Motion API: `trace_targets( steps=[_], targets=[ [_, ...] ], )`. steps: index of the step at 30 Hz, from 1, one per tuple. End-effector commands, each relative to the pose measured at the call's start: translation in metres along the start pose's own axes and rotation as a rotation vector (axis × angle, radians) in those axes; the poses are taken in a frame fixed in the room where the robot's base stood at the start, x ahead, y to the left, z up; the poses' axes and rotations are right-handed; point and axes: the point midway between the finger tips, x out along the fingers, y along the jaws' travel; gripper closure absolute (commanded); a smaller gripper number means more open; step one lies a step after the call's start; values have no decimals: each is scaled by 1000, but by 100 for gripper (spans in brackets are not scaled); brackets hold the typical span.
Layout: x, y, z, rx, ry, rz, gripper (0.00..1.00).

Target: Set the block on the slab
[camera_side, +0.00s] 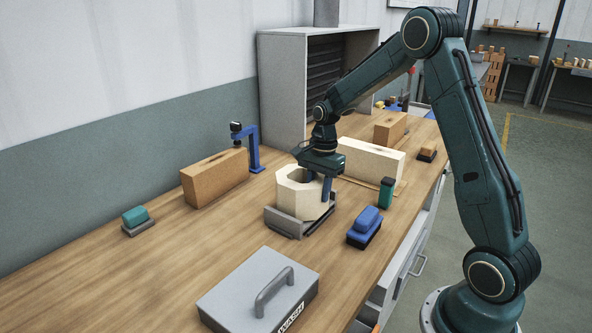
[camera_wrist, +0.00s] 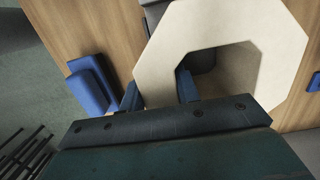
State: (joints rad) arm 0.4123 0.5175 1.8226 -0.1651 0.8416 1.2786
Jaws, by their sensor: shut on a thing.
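A cream, hollow octagonal block (camera_side: 303,199) stands upright in a low grey cradle (camera_side: 283,222) on the bench. My gripper (camera_side: 318,183) is above its right side, shut on the block's wall. In the wrist view my gripper (camera_wrist: 158,92) has one blue finger inside the hole of the block (camera_wrist: 270,28) and the other outside. I cannot tell whether the block's underside touches the cradle. A long cream slab-like piece (camera_side: 372,160) stands behind on a thin wooden board (camera_side: 400,188). Which piece is the task's slab is unclear.
A blue brush-like item (camera_side: 366,222) and a green-and-black item (camera_side: 387,193) are right of the block. A grey lidded box (camera_side: 250,300) is in front. A tan brick (camera_side: 214,177) and blue stand (camera_side: 252,150) are to the left.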

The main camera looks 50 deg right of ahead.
Motion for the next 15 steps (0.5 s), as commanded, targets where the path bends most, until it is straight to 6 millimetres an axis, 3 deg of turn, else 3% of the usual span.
trace_targets(
  steps=[15],
  targets=[
    [3,-1,-1,-1,2,-6,100]
  ],
)
